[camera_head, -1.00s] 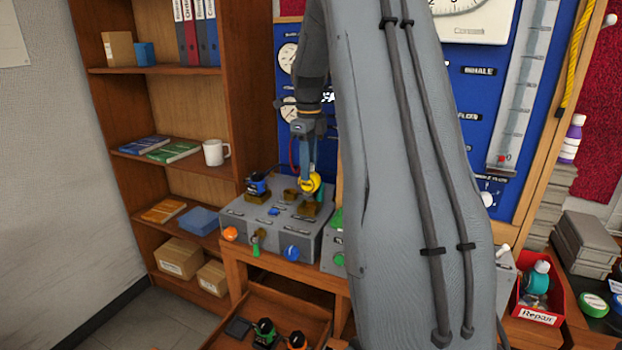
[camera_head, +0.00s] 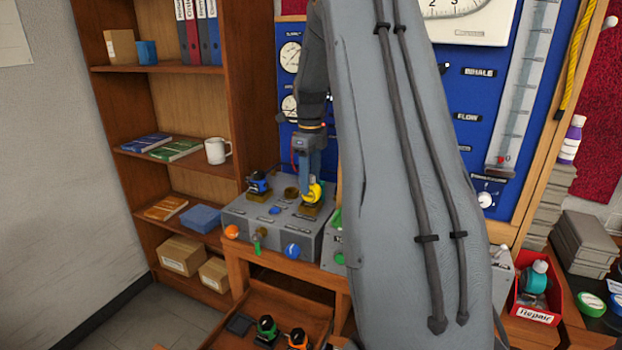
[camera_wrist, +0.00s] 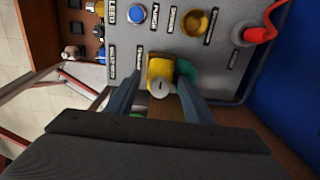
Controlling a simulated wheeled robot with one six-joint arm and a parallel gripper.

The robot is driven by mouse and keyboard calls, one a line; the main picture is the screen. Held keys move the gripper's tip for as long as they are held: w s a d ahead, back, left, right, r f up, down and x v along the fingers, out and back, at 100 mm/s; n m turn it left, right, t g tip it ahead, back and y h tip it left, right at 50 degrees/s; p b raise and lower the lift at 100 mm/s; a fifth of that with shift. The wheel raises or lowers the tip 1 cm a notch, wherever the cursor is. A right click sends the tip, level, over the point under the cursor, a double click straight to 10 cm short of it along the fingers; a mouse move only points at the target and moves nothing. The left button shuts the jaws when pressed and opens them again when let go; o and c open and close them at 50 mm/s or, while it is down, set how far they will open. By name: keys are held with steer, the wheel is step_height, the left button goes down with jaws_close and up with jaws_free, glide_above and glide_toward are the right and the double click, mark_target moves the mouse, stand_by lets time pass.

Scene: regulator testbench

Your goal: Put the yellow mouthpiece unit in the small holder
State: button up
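The yellow mouthpiece unit (camera_head: 315,192) is upright at the right end of the grey bench box, in or on a small brass holder (camera_head: 311,210); how deep it sits I cannot tell. In the wrist view the yellow unit (camera_wrist: 160,74) is between my two fingers, with a narrow gap on each side. My gripper (camera_wrist: 159,80) looks open around it. In the head view my gripper (camera_head: 307,178) points down at the unit from above. The unit hides most of its holder in the wrist view.
A blue-and-black unit (camera_head: 258,184) stands in a holder at the box's left, and an empty brass holder (camera_head: 291,193) is near the middle. The open drawer (camera_head: 240,348) below holds more units. A blue gauge panel (camera_head: 290,145) rises close behind.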

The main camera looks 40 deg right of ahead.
step_height(320, 180, up, 12)
steer(key=b, duration=0.4)
steer(key=s+a+f+n, duration=0.3)
steer(key=a+f+n, duration=0.3)
steer(key=a+n, duration=0.25)
steer(key=s+a+f+n, duration=0.4)
steer(key=a+f+n, duration=0.25)
steer(key=a, duration=0.25)
steer(key=s+a+f+n, duration=0.4)
steer(key=s+a+n, duration=0.1)
steer(key=s+n, duration=0.2)
steer(key=s+a+f+n+t, duration=0.1)
steer(key=s+a+f+n, duration=0.4)
steer(key=s+n, duration=0.3)
steer(key=shift+s+a, duration=0.25)
steer(key=shift+a, duration=0.2)
